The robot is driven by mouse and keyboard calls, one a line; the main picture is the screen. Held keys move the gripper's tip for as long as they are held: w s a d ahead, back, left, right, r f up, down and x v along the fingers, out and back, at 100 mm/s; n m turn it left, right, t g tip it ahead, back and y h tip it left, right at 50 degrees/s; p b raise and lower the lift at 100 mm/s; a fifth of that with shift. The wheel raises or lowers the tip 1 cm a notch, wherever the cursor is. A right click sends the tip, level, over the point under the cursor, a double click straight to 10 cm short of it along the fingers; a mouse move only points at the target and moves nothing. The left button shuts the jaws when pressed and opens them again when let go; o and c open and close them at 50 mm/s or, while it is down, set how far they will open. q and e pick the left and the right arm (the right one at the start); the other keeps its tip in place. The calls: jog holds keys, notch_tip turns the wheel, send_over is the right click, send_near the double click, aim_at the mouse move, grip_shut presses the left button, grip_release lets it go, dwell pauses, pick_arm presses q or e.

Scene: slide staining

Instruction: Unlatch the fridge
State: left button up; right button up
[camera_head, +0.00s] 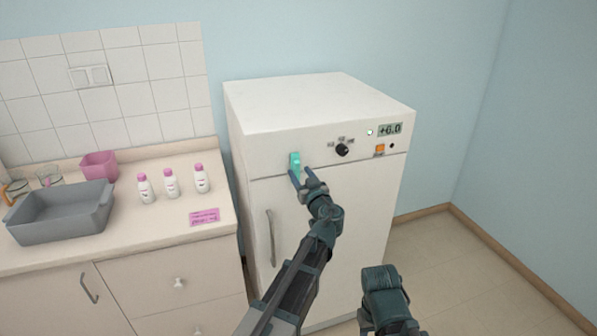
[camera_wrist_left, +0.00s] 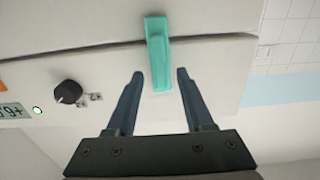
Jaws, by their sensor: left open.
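The white fridge (camera_head: 300,105) stands against the wall, with its door shut and a vertical handle (camera_head: 271,238) on the door's left side. A teal latch (camera_head: 295,163) sits across the seam between the front panel and the door; it also shows in the left wrist view (camera_wrist_left: 158,55). My left gripper (camera_head: 304,174) is open right in front of the latch. In the left wrist view its two fingers (camera_wrist_left: 158,75) point at the latch, one on each side, with gaps between. My right arm shows at the bottom of the head view, but its fingers are not visible.
The fridge panel has a black knob (camera_head: 342,150), an orange switch (camera_head: 380,150) and a display (camera_head: 390,129). On the counter at left are a grey tray (camera_head: 62,222), several pink-capped bottles (camera_head: 171,184) and a pink container (camera_head: 99,165). The floor at right is clear.

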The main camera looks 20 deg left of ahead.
aim_at(296, 170)
pick_arm(q)
jog(key=shift+x, duration=1.15)
grip_shut()
